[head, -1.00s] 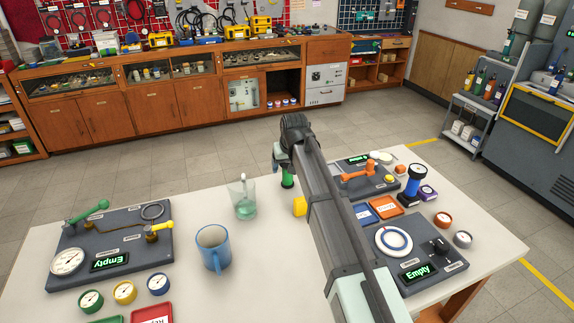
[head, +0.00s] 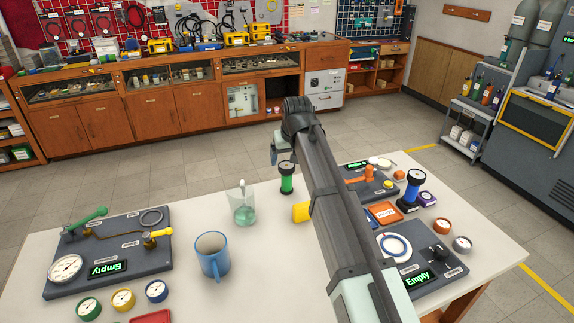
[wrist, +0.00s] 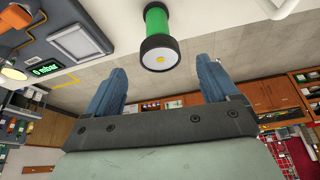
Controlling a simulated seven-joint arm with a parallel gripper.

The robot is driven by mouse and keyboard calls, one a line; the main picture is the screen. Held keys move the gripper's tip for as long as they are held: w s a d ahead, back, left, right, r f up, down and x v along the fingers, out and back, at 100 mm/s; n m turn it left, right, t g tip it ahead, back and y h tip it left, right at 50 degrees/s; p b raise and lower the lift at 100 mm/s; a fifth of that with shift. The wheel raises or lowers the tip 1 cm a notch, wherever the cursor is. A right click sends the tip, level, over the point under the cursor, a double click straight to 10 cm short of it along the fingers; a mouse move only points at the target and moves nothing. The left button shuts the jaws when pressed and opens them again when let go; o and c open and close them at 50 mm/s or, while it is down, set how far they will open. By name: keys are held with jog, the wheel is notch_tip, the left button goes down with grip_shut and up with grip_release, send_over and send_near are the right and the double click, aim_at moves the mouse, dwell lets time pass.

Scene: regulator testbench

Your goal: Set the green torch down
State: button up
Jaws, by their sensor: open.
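The green torch (head: 287,179) stands upright near the far edge of the white table, with its black head at the top. In the wrist view the green torch (wrist: 156,40) shows head end nearest, ahead of my fingertips and between their lines. My gripper (wrist: 161,66) is open and empty, its two blue fingers apart, with a gap to the torch. In the head view the arm hides most of the gripper, which is just above and beside the torch.
A glass beaker (head: 242,207) stands left of the torch and a blue mug (head: 212,258) nearer. A yellow object (head: 301,212) is close by, partly behind my arm. A blue torch (head: 410,189) stands at the right. A board with gauges (head: 112,250) lies at the left.

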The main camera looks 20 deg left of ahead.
jog(key=shift+v, duration=1.85)
